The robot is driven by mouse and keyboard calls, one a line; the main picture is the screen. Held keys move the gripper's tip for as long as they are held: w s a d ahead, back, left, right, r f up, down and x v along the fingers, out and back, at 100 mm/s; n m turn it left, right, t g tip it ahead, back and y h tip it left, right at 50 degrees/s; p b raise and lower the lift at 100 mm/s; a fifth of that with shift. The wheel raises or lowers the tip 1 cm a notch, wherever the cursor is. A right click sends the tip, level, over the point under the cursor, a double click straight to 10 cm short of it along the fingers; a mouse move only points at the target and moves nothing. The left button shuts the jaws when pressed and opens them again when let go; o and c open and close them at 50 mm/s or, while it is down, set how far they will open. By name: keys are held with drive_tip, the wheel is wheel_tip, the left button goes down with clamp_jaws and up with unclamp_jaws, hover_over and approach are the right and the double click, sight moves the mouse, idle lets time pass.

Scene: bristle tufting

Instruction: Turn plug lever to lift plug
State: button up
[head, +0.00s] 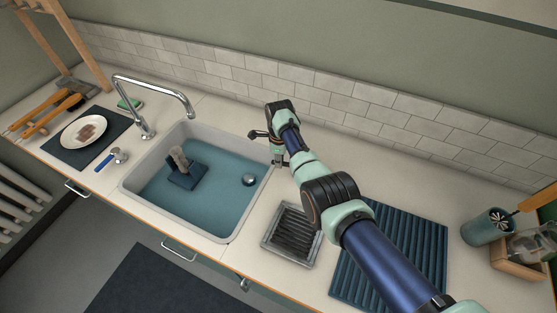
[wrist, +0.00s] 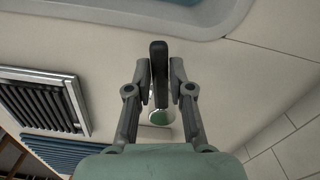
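The plug lever (wrist: 159,62) is a dark bar above a round base (wrist: 160,117) in the wrist view. It stands on the worktop beside the sink. My gripper (wrist: 160,70) has one finger on each side of the bar, and the fingertips look close against it. In the head view my gripper (head: 279,158) is at the sink's right rim, and my arm hides most of the lever. A round metal plug (head: 249,180) shows on the floor of the blue-toned sink basin (head: 205,207). I cannot tell how high the plug sits.
A chrome tap (head: 148,105) arches over the sink's back left. A blue-handled fitting (head: 112,158) lies left of the sink. A slatted tray (head: 268,244) and a ribbed blue mat (head: 420,235) lie right of it. A dark block with a brush (head: 185,177) stands in the basin.

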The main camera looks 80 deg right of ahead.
drive_tip(key=o, duration=0.3)
drive_tip(key=shift+r, duration=0.1)
wheel_tip(320, 180, up, 12)
idle(0.3)
idle(0.5)
